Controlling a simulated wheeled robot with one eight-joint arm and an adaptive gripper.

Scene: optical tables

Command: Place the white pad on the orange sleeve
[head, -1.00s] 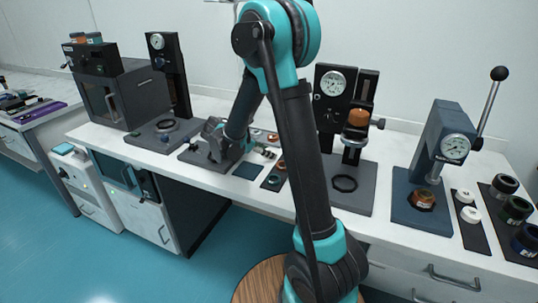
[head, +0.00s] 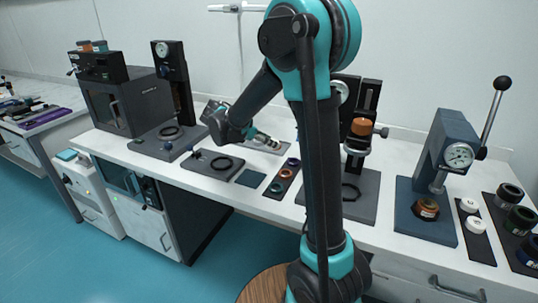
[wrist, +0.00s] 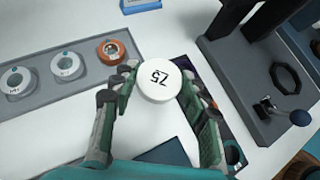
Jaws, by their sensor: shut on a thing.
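My gripper (wrist: 157,84) is shut on the white pad (wrist: 157,80), a round disc marked 75, held between its two fingertips. In the head view my gripper (head: 268,141) is above the bench's middle; the pad is too small to make out there. Several orange things show, and I cannot tell which is the orange sleeve: an orange-brown ring-shaped piece (head: 427,208) under the lever press at the right, an orange block (head: 360,127) on the dial stand, and an orange ring (wrist: 112,50) in a grey tray. All are apart from the held pad.
The grey tray (wrist: 40,110) also holds two pale rings. Two white discs (head: 468,205) lie beside the lever press (head: 450,140). The dial stand base (head: 330,207) is partly behind my arm.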

